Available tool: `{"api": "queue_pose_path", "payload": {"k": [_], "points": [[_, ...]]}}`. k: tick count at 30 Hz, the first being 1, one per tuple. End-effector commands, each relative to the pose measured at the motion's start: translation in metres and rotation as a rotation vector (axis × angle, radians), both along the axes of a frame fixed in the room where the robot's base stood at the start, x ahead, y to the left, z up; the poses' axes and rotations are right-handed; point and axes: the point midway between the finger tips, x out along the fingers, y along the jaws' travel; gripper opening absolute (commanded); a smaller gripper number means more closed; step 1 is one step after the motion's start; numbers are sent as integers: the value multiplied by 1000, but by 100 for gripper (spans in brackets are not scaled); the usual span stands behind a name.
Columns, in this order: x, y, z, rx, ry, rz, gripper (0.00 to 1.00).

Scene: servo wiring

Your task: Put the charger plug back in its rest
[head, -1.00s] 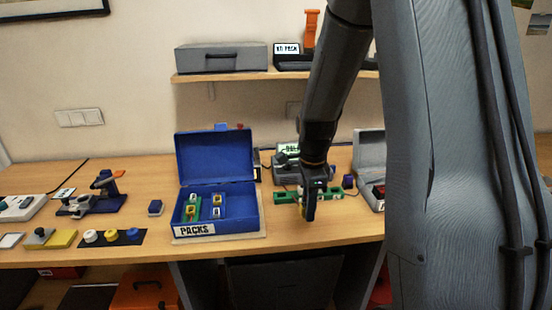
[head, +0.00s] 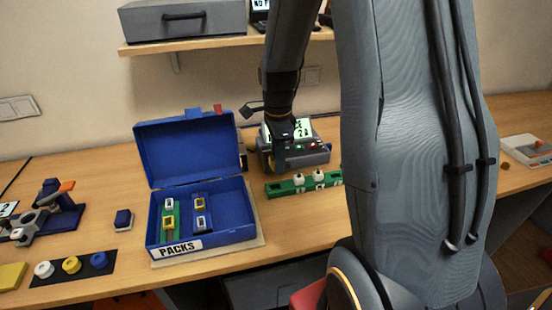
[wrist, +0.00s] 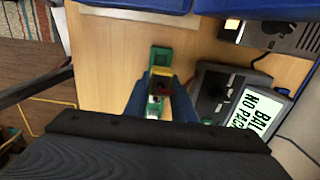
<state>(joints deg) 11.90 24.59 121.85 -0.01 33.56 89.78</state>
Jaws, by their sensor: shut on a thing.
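The charger (head: 318,155) is a dark grey box with a lit screen at the back of the table; its screen also shows in the wrist view (wrist: 258,112). My gripper (head: 280,165) points down in front of the charger's left part. A green strip (head: 303,186) with white knobs lies in front of the charger. In the wrist view, green parts show around the held piece; whether they touch it I cannot tell. The plug's rest is not clearly identifiable.
An open blue case (head: 205,227) labelled PACKS, with small packs inside, stands left of the charger. A black mat (head: 72,267) with round caps lies farther left. A shelf (head: 205,40) hangs above. A grey device (wrist: 290,37) shows upper right in the wrist view.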

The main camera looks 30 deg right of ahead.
Motion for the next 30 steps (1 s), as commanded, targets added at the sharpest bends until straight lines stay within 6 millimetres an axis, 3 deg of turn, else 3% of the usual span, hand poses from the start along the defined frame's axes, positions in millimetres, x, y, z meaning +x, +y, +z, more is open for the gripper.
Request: {"api": "queue_pose_path", "payload": {"k": [7,30], "points": [[0,2,0,0,1,2,0],[1,2,-57,0,1,4,0]]}}
